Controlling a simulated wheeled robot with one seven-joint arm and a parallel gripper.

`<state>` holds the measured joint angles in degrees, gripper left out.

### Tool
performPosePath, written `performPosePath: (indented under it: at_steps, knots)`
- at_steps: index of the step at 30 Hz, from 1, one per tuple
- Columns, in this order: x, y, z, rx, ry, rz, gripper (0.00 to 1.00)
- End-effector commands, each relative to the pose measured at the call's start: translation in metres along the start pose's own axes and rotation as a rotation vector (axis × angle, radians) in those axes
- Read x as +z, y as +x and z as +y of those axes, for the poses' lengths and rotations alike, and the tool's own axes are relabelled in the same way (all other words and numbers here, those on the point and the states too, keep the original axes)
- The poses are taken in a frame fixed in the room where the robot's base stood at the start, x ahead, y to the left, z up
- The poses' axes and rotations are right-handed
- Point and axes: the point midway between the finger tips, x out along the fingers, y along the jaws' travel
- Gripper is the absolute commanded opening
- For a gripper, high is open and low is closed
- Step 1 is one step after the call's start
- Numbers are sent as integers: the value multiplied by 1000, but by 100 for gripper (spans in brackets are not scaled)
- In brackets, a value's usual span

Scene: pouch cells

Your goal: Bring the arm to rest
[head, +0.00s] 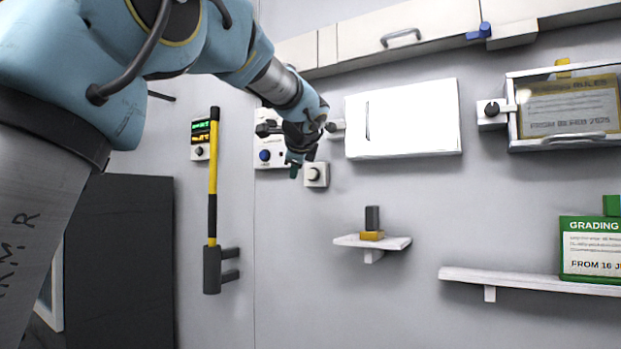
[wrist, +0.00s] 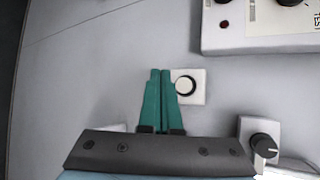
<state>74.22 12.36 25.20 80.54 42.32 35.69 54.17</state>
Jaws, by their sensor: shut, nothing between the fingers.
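My arm reaches in from the upper left of the head view, in blue and grey. My gripper (head: 295,172) is near the wall at the middle of the picture, just left of a small square plate with a round knob (head: 316,174). In the wrist view, the green fingers of my gripper (wrist: 160,75) are together with nothing between them. I cannot tell whether the fingers touch the wall.
A white control box (wrist: 262,28) is close by. A white cabinet (head: 403,120) and a glazed case (head: 495,112) hang to the right. A small shelf (head: 345,241) bears a dark block.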

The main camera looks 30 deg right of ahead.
Motion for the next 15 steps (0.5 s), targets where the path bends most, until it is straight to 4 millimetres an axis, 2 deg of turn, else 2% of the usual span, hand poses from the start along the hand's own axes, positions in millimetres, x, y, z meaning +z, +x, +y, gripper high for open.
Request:
performPosePath:
  at_steps: [10, 13, 15]
  knots:
    - [3, 2, 4, 8, -10, -2, 0]
    - [15, 13, 25, 51, -61, -9, 0]
    - [32, 26, 54, 108, -134, -20, 0]
